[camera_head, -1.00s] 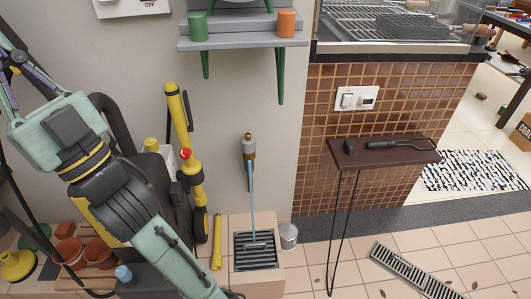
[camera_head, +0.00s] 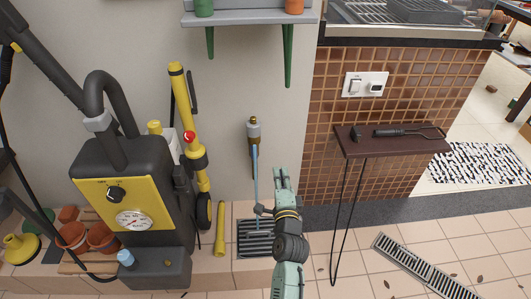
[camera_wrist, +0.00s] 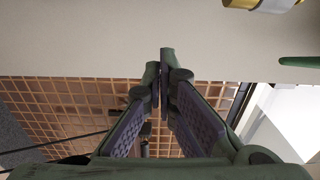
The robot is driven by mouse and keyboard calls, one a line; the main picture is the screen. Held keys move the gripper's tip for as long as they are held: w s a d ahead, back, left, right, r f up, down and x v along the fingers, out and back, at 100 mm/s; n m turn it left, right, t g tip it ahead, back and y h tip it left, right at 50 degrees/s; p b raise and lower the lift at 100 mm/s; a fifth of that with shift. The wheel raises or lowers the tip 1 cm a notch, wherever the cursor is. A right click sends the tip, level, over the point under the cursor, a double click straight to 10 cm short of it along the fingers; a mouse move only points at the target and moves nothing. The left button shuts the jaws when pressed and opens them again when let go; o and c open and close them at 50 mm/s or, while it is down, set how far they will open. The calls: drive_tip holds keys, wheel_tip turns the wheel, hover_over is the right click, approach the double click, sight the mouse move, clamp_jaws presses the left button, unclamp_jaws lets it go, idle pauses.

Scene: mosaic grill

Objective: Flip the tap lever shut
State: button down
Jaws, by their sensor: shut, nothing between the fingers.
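The tap (camera_head: 253,133) is a small brass and grey fitting on the pale wall, left of the brick-tiled counter. A thin blue stream of water (camera_head: 256,180) runs from it down to the floor drain grate (camera_head: 252,246). I cannot make out the lever's position at this size. My gripper (camera_head: 279,170) is shut and empty, below and to the right of the tap in the head view, with a gap between them. In the wrist view its fingertips (camera_wrist: 160,62) meet. A brass and grey piece (camera_wrist: 262,4) is cut off at the top edge there, possibly the tap.
A yellow and black machine (camera_head: 130,205) with a dial stands left, with a yellow pipe (camera_head: 184,105) beside it. A dark shelf (camera_head: 385,145) holding a tool juts out right. A grey wall shelf (camera_head: 250,20) with green brackets hangs above. Terracotta pots sit lower left.

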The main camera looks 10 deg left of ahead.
drive_tip(key=w+a+p, duration=0.4)
drive_tip(key=w+a, duration=0.2)
drive_tip(key=w, duration=0.2)
drive_tip(key=shift+w+a, duration=0.2)
drive_tip(key=shift+w, duration=0.05)
drive_tip(key=shift+a+n+b, duration=0.1)
drive_tip(key=shift+n+b, duration=0.2)
drive_tip(key=shift+a+r, duration=0.1)
